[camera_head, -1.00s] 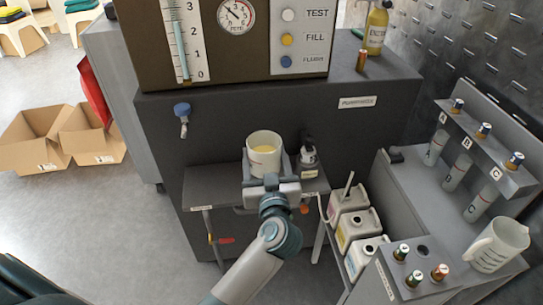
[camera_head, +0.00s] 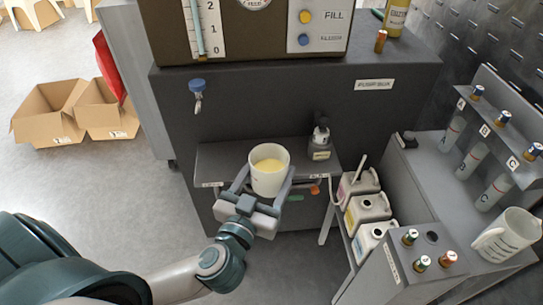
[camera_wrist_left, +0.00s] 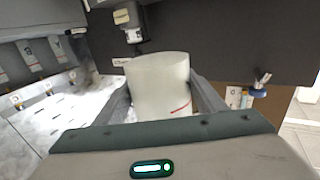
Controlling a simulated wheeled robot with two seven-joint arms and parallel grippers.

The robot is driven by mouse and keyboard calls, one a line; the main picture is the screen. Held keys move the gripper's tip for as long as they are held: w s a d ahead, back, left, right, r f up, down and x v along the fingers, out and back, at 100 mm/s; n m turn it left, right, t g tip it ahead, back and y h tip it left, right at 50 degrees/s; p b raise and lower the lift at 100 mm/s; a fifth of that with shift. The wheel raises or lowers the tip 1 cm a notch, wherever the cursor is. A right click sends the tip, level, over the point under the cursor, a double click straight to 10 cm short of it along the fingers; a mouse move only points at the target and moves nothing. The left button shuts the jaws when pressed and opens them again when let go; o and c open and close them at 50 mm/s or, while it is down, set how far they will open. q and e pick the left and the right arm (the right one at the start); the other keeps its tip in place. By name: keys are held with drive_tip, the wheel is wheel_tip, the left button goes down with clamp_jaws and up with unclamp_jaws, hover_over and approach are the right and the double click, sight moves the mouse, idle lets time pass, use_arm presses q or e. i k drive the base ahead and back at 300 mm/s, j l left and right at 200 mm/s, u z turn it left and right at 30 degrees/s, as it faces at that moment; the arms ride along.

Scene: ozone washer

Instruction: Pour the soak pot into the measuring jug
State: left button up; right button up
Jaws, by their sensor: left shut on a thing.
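The soak pot (camera_head: 268,180) is a white open cup with yellowish liquid in it. My left gripper (camera_head: 268,182) is shut on the pot, a finger on each side, and holds it nearly upright in front of the grey shelf. In the left wrist view the pot (camera_wrist_left: 158,85) stands between the two fingers of the left gripper (camera_wrist_left: 160,95). The measuring jug (camera_head: 507,236) is a white jug with a handle and dark markings, on the right-hand bench at the right edge of the head view. My right gripper is not in view.
A small dark-topped bottle (camera_head: 320,142) stands on the shelf (camera_head: 222,160). Several white canisters (camera_head: 365,208) sit between the shelf and the jug's bench (camera_head: 420,180). Small capped vials (camera_head: 422,262) stand near the jug. A blue-handled tap (camera_head: 197,88) is on the machine front.

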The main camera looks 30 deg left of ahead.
sight(515, 230)
drive_tip(key=k+l+z, duration=0.15)
drive_tip(key=l, duration=0.45)
drive_tip(key=k+l+z, duration=0.15)
drive_tip(key=l, duration=0.4)
drive_tip(key=k+l+z, duration=0.15)
drive_tip(key=l, duration=0.5)
drive_tip(key=k+l+z, duration=0.15)
drive_tip(key=l, duration=0.45)
drive_tip(key=i, duration=0.05)
